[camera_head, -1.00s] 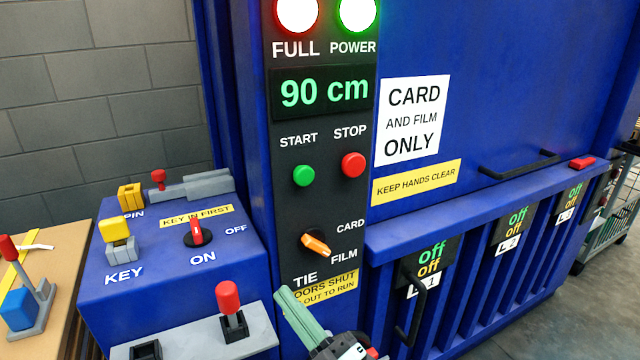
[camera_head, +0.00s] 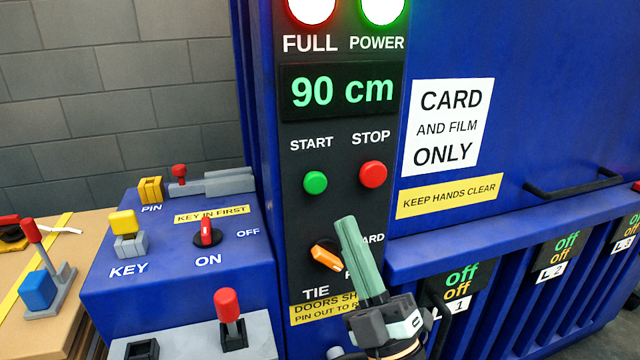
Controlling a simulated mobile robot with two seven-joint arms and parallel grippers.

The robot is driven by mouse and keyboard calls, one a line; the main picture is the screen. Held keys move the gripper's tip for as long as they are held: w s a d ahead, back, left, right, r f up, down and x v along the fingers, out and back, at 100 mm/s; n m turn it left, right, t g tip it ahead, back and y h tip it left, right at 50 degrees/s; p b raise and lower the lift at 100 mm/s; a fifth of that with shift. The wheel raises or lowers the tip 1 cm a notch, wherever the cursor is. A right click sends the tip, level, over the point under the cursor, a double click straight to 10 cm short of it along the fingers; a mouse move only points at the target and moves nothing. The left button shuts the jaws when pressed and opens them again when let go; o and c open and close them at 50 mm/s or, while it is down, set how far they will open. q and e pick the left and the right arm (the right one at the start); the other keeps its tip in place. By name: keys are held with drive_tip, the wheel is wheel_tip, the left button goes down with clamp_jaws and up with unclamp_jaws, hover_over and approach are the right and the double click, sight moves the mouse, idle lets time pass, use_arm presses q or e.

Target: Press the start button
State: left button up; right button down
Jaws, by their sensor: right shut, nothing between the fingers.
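The green start button (camera_head: 315,182) sits on the dark control panel (camera_head: 340,140) under the word START. The red stop button (camera_head: 373,174) is to its right. My right gripper (camera_head: 346,222) comes up from the bottom of the view, with its green fingers shut and nothing between them. Its tips are below and to the right of the start button, apart from it in the picture. The fingers hide part of the CARD and FILM labels beside the orange selector knob (camera_head: 326,256). My left gripper is not in view.
A display (camera_head: 340,91) reads 90 cm, under lit FULL and POWER lamps. A black handle (camera_head: 575,186) juts out at right.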

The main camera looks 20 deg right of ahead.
sight(314, 182)
drive_tip(key=w+b, duration=0.1)
drive_tip(key=w, duration=0.7)
drive_tip(key=shift+w+a+b, duration=0.15)
drive_tip(key=shift+w+b, duration=0.25)
drive_tip(key=shift+w, duration=0.15)
idle(1.8)
drive_tip(key=shift+w, duration=0.3)
